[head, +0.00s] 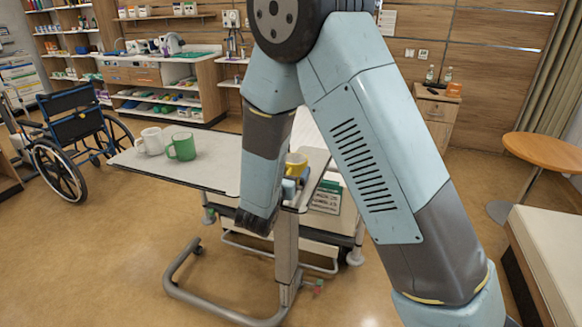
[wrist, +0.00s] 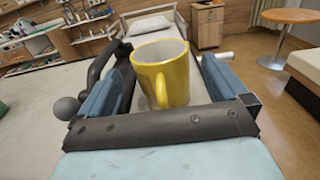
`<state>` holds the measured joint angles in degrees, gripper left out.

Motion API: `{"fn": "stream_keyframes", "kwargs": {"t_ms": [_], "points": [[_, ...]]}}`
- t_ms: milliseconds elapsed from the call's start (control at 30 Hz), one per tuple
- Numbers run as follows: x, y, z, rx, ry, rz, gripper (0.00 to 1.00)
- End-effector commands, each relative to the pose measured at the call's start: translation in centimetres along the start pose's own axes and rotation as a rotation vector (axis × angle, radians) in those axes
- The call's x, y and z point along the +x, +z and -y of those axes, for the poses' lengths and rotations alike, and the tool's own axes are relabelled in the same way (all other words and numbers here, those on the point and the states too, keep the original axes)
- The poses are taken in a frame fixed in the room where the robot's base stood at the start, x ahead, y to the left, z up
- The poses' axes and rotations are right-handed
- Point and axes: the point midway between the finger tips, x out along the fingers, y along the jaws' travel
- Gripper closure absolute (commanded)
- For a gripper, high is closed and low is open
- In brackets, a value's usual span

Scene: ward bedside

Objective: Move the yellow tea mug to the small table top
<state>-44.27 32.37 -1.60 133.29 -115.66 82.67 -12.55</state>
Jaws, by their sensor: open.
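The yellow tea mug (head: 297,163) is upright by the right end of the overbed table, partly hidden by my arm in the head view. In the wrist view the yellow mug (wrist: 172,78) is between the blue-padded fingers of my gripper (wrist: 165,88), its handle towards the camera. My gripper is open, a finger on each side of the mug; I cannot tell whether either finger touches it. In the head view my gripper (head: 290,187) is mostly hidden behind my arm. The small round wooden table top (head: 548,150) stands at the far right and looks bare; it also shows in the wrist view (wrist: 290,15).
A white mug (head: 151,141) and a green mug (head: 183,146) stand on the left of the overbed table (head: 215,172). A bed (head: 550,250) is at the right, near the round table. A wheelchair (head: 72,140) is at the left. Open floor lies before the bedside cabinet (head: 437,108).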

Motion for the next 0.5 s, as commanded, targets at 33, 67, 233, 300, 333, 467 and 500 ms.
{"fn": "stream_keyframes", "kwargs": {"t_ms": [33, 67, 233, 300, 333, 467, 500], "points": [[-1.1, 0.0, -0.1, 0.0, 0.004, 0.0, 0.0], [-1.8, 0.0, -0.1, -0.001, 0.003, 0.001, 0.0], [-5.0, 0.1, -0.1, 0.0, 0.004, 0.0, 0.0], [-6.1, 0.0, -0.1, -0.001, 0.004, 0.0, 0.0], [-6.5, 0.0, -0.1, -0.001, 0.003, 0.0, 0.0], [-7.9, 0.0, 0.0, 0.0, 0.002, 0.001, 0.0], [-8.1, 0.0, 0.0, -0.001, 0.001, 0.0, 0.0]]}}
